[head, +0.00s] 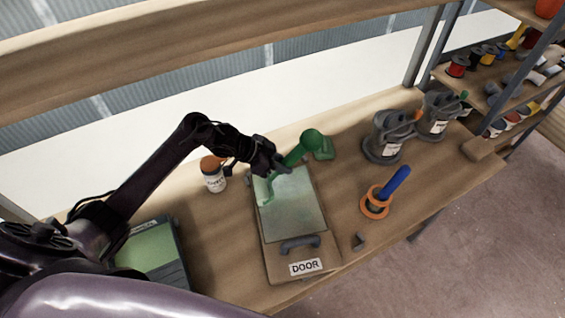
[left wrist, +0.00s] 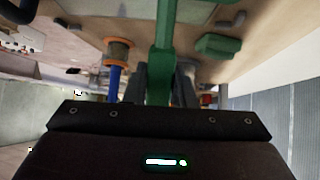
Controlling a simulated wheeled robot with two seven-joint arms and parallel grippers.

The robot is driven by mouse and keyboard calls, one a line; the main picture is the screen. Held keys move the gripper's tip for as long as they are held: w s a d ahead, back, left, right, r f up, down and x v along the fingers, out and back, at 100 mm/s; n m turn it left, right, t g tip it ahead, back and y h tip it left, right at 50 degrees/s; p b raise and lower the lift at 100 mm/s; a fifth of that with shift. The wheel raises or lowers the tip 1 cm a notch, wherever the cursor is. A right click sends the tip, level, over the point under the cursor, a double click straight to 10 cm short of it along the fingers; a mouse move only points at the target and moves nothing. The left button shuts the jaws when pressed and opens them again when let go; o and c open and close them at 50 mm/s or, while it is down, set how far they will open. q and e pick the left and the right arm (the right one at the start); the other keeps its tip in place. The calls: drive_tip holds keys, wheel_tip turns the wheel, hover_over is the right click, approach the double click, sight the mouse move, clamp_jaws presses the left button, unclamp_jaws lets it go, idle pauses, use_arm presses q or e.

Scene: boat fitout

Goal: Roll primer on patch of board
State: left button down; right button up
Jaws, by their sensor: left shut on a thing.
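The board (head: 275,255), labelled DOOR, lies on the bench with a handle at its near end. A pale green patch (head: 297,205) covers much of its top. My left gripper (head: 278,168), over the board's far left corner, is shut on the green roller (head: 293,156). In the left wrist view the green roller (left wrist: 163,65) runs between the fingers. A tray (head: 150,248) with green inside sits at left. My right gripper does not show.
A white jar with an orange lid (head: 213,178) stands left of the board. A green block (head: 324,149) sits behind it. Shelves (head: 500,80) stand far right.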

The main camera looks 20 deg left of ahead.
use_arm(q)
drive_tip(key=shift+r, duration=0.5)
drive_tip(key=shift+f, duration=0.1)
drive_tip(key=shift+s+d+p, duration=0.1)
drive_tip(key=shift+s+p, duration=0.1)
drive_tip(key=shift+p, duration=0.15)
drive_tip(key=s+d+p, duration=0.4)
drive_tip(key=s+p, duration=0.1)
drive_tip(key=s, duration=0.2)
drive_tip(key=shift+d+r+p, duration=0.2)
drive_tip(key=shift+d+p, duration=0.15)
drive_tip(key=shift+d, duration=0.05)
drive_tip(key=shift+f+b, duration=0.6)
drive_tip(key=shift+f, duration=0.2)
